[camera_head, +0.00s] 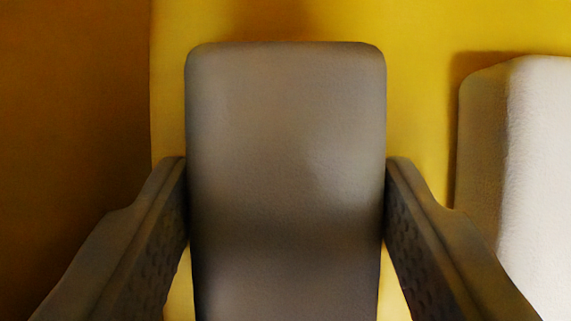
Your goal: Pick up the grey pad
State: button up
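The grey pad (287,120) is a block with rounded corners in the middle of the head camera view. It runs from near the top down past the bottom edge. My gripper (287,170) has one dark finger on each side of the pad. Both fingertips meet the pad's left and right sides with no visible gap, so it is shut on the pad. The pad's near end is cut off by the frame. I cannot tell whether the pad is clear of the surface beneath it.
A yellow surface (420,130) lies behind and beneath the pad. A white block (540,150) with rounded edges sits close to the right finger. The left side is a darker brown-orange area (70,100) without objects.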

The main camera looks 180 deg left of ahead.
jog(key=c, duration=0.3)
jog(key=shift+r, duration=0.1)
jog(key=shift+c, duration=0.2)
jog(key=shift+r, duration=0.75)
jog(key=shift+s+d+f+m+t+y, duration=0.1)
jog(key=shift+d+m+t+y, duration=0.15)
jog(key=shift+y, duration=0.45)
jog(key=shift+s+d+f+m+t+y, duration=0.15)
jog(key=shift+d+t+y, duration=0.15)
jog(key=shift+y, duration=0.4)
jog(key=d+r, duration=0.3)
jog(key=r, duration=0.8)
jog(key=s+d+r+h, duration=0.1)
jog(key=s+d, duration=0.2)
jog(key=d, duration=0.7)
jog(key=s+d+g+h, duration=0.1)
jog(key=s+d, duration=0.3)
jog(key=d, duration=0.6)
jog(key=shift+r+n+h, duration=0.35)
jog(key=shift+n+h, duration=0.05)
jog(key=shift+d, duration=0.15)
